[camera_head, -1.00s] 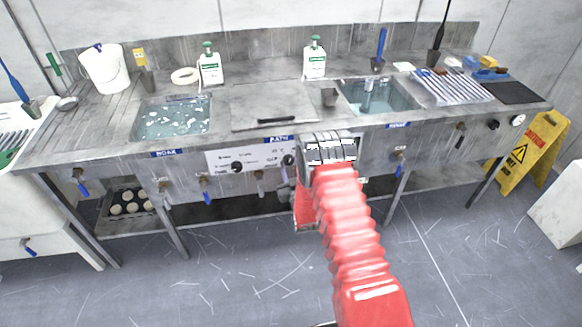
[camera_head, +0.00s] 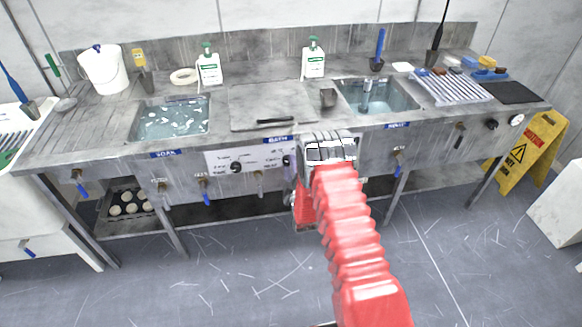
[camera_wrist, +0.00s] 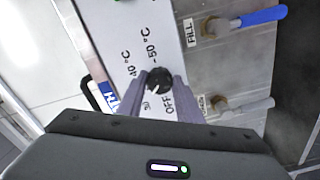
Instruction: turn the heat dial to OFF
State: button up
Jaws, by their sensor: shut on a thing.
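The heat dial (camera_wrist: 158,80) is a round black knob on a white panel (camera_wrist: 145,30), seen in the wrist view. Printed marks around it read 40 °C, 50 °C, OFF and what looks like 30. A small pale mark shows on the knob's lower left, on the side of the 30 and OFF marks; its exact setting is hard to read. My gripper (camera_wrist: 158,86) has its two grey fingers shut on the dial, one at each side. In the head view the white panel (camera_head: 217,160) sits under the BATH label, and my arm covers much of its right end.
Blue-handled FILL valve (camera_wrist: 262,16) and a second tap (camera_wrist: 245,106) stick out near the dial. The steel counter (camera_head: 215,130) holds two basins, bottles and tools. A yellow floor sign (camera_head: 528,150) stands at right.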

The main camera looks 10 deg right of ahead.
jog(key=n, duration=0.5)
jog(key=shift+a+n, duration=0.2)
jog(key=shift+n, duration=0.2)
jog(key=shift+s+a+n, duration=0.1)
jog(key=shift+n, duration=2.2)
jog(key=shift+f, duration=0.1)
jog(key=o, duration=1)
jog(key=shift+o, duration=0.2)
jog(key=s, duration=1.3)
jog(key=shift+s, duration=0.35)
